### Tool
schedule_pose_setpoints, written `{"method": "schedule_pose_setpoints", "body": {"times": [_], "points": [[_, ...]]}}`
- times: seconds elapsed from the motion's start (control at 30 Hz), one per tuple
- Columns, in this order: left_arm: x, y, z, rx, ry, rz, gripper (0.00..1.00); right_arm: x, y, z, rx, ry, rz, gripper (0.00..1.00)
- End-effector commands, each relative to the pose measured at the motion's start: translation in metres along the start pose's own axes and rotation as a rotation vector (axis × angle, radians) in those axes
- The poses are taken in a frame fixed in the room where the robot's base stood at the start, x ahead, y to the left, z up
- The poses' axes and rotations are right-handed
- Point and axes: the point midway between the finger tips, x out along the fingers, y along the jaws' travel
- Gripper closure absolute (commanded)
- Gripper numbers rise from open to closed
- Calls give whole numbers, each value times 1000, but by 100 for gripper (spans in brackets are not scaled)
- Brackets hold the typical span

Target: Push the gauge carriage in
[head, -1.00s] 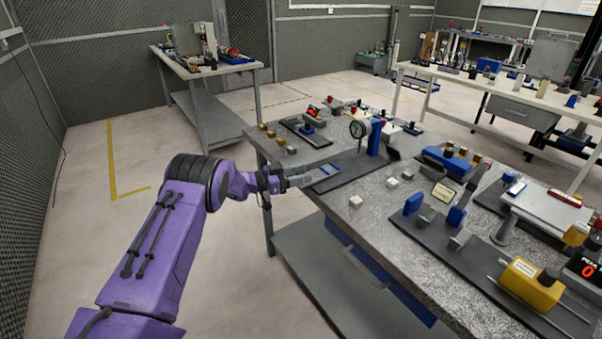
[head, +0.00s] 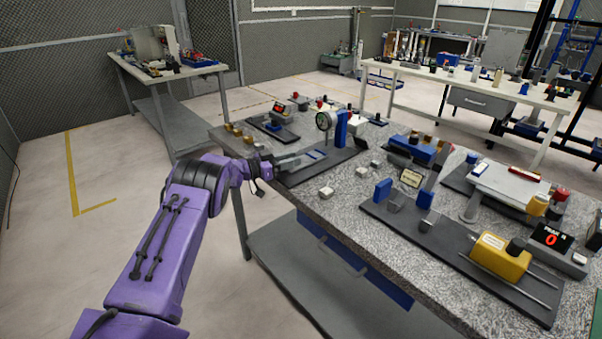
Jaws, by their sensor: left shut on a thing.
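A yellow block with a black knob (head: 501,257) sits on two thin rods over a dark base plate (head: 395,222) at the right of the bench; it looks like the gauge carriage. Blue and grey uprights (head: 383,190) stand at the plate's left end. A red-lit display (head: 551,238) reads 0 beside the block. My left gripper (head: 290,161) is far from it, over the bench's left edge beside the dial gauge's plate. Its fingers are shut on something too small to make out. My right gripper is not in view.
Small white cubes (head: 326,193) lie on the bench (head: 330,215). A white-topped fixture (head: 508,185) stands behind the yellow block. Open floor lies left of the bench.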

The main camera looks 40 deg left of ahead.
Motion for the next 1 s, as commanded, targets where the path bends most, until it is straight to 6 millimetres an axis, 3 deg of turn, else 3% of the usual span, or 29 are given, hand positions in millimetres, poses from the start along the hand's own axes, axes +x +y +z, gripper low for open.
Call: {"method": "schedule_pose_setpoints", "body": {"times": [0.37, 0.4, 0.47, 0.77, 0.87, 1.0], "points": [[-7, -9, 2, -5, -3, -20, 100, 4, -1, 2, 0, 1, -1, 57], [-6, -9, 2, -5, -3, -20, 66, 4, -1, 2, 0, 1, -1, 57], [-6, -9, 2, -5, -3, -20, 51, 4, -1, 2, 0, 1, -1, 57], [-7, -9, 1, -4, -2, -18, 51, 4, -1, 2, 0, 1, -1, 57], [-19, -9, 2, -4, -3, -20, 51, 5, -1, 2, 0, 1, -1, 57], [-53, -9, 2, -6, -3, -22, 51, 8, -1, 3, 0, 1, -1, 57]]}}
